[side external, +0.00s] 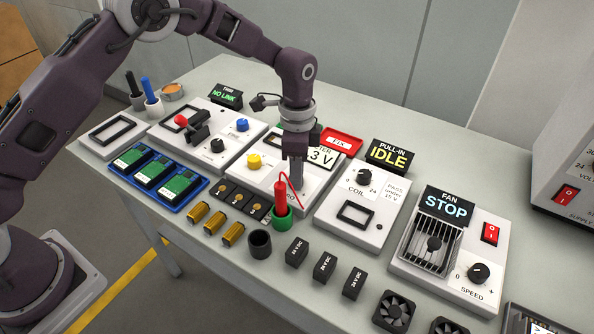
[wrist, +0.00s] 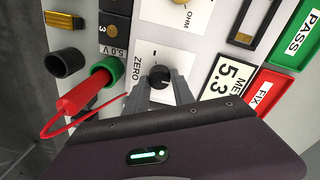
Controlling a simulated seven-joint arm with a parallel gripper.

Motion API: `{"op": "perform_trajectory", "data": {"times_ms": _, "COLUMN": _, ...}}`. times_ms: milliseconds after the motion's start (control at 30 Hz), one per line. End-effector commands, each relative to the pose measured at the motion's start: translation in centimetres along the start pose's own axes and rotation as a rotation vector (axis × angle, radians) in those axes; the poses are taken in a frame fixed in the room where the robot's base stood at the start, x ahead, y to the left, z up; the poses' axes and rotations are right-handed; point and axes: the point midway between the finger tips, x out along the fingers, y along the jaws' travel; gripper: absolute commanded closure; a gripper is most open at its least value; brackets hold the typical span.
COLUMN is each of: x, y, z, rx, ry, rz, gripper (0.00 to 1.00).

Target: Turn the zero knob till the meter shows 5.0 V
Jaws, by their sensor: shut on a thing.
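The black zero knob (wrist: 160,76) sits on a white panel by the word ZERO in the wrist view. My gripper (wrist: 161,88) is shut on it, with one grey finger on each side. The meter (wrist: 231,80) next to it reads 5.3 in the wrist view. In the side view my gripper (side external: 296,184) points straight down at the white panel (side external: 262,180), and it hides the knob. The meter (side external: 322,155) is partly hidden there; only "3 V" of its reading shows.
A red probe (side external: 281,196) stands in a green cup (side external: 281,218) close to my gripper, its red wire looping beside the fingers. A yellow knob (side external: 254,161), a red FIX tray (side external: 342,143) and the coil box (side external: 362,205) are near. A dark cup (side external: 260,244) stands in front.

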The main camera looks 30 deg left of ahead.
Motion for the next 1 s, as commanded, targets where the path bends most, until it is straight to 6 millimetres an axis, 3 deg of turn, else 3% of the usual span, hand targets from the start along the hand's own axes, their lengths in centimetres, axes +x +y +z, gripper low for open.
{"op": "perform_trajectory", "data": {"times_ms": 367, "x": -0.07, "y": -0.02, "z": 0.03, "rx": -0.118, "ry": 0.006, "rz": 0.001, "gripper": 1.00}}
{"op": "perform_trajectory", "data": {"times_ms": 1000, "x": -0.10, "y": -0.10, "z": 0.16, "rx": -0.695, "ry": 0.036, "rz": 0.000, "gripper": 1.00}}
